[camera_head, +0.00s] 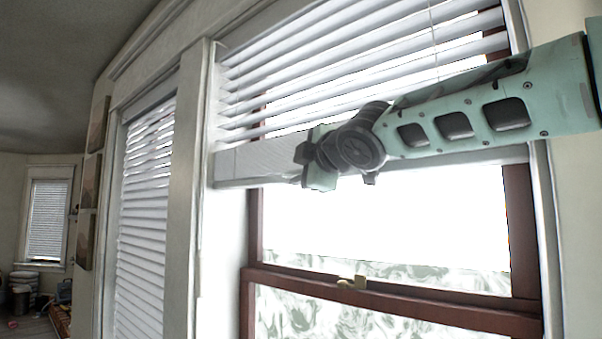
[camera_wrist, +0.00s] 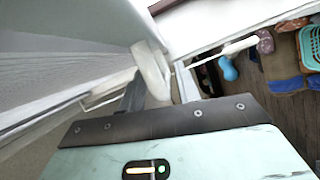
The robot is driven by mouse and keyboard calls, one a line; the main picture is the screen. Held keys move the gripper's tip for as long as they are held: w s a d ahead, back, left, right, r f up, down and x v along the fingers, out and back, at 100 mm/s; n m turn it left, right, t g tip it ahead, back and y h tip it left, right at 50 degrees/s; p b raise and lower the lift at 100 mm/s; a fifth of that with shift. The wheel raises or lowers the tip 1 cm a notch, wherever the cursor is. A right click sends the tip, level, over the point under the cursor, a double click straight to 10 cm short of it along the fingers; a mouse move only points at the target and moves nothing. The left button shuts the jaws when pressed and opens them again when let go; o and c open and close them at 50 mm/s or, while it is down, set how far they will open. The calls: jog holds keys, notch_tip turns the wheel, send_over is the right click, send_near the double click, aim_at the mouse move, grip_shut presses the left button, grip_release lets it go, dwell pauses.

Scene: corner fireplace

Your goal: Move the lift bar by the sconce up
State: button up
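The lift bar (camera_head: 237,167) is the pale bottom rail of a half-raised white blind in the head view. It runs across the window, and my arm hides much of its right part. My gripper (camera_head: 308,162) is at the bar's front, left of the window's middle. In the wrist view, the fingers of my gripper (camera_wrist: 160,88) stand apart with a rounded white piece (camera_wrist: 152,70) between them. I cannot tell whether they press on it. I cannot make out a sconce.
The raised slats (camera_head: 300,75) hang above the bar. Below is a brown window sash (camera_head: 400,304) with a small latch (camera_head: 352,283). A second blind (camera_head: 145,220) hangs to the left. The wrist view shows a teal basket (camera_wrist: 310,48) and other items on the floor.

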jog(key=shift+s+d, duration=0.35)
jog(key=shift+s, duration=0.15)
jog(key=p+v, duration=0.1)
jog(key=v, duration=1.5)
jog(key=shift+s, duration=0.15)
